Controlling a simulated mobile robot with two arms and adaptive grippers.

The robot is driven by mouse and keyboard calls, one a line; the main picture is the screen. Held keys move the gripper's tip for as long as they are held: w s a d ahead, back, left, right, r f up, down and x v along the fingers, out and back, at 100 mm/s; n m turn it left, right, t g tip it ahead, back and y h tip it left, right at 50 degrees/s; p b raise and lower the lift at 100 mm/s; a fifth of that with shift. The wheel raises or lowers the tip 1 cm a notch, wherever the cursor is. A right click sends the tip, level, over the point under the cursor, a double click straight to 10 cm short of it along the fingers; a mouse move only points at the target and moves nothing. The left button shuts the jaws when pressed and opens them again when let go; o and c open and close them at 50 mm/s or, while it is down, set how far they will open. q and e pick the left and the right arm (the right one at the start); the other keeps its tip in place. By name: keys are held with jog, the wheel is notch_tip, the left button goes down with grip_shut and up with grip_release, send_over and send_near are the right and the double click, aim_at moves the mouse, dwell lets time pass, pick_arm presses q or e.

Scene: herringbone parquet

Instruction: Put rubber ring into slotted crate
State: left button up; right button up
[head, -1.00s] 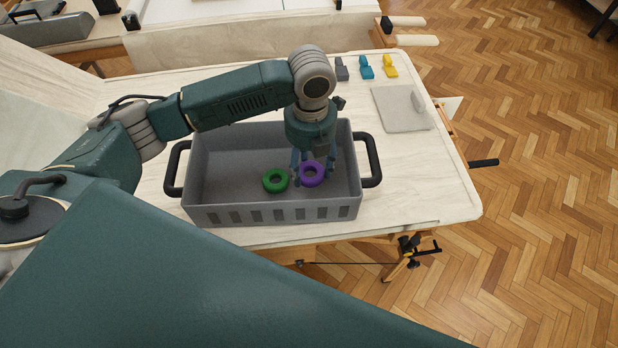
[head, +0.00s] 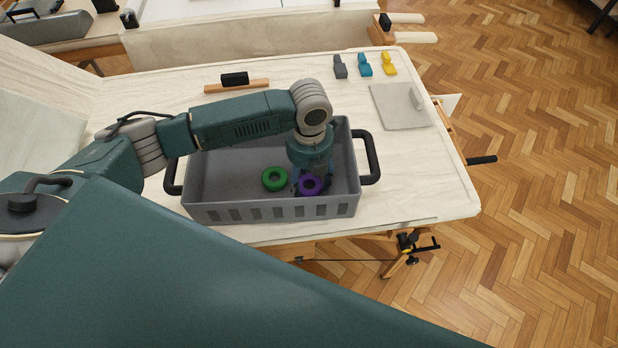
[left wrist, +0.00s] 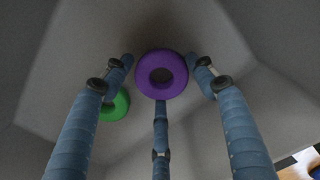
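The slotted crate (head: 230,211) is a grey bin with slots along its front wall and a dark handle at each end. It stands on the pale table. A purple rubber ring (head: 311,185) is inside the crate's outline, towards the right, between the fingers of my left gripper (head: 312,184). In the left wrist view the three blue fingers close around the purple ring (left wrist: 162,75), which looks nearer than the crate floor. A green ring (head: 275,179) lies on the crate floor to its left, and also shows, partly hidden, behind a finger (left wrist: 116,106). My right gripper is out of view.
Behind the crate lies a wooden brush-like tool (head: 237,82). Small grey (head: 340,67), blue (head: 365,65) and yellow (head: 389,64) objects stand at the back right. A grey board (head: 400,108) lies right of the crate. The crate's left half is clear.

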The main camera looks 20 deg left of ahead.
aim_at(309, 187)
pick_arm(q)
jog(key=shift+o, duration=1)
jog(key=shift+r, duration=0.25)
notch_tip(309, 187, up, 12)
jog(key=b, duration=0.1)
jog(key=shift+w, duration=0.1)
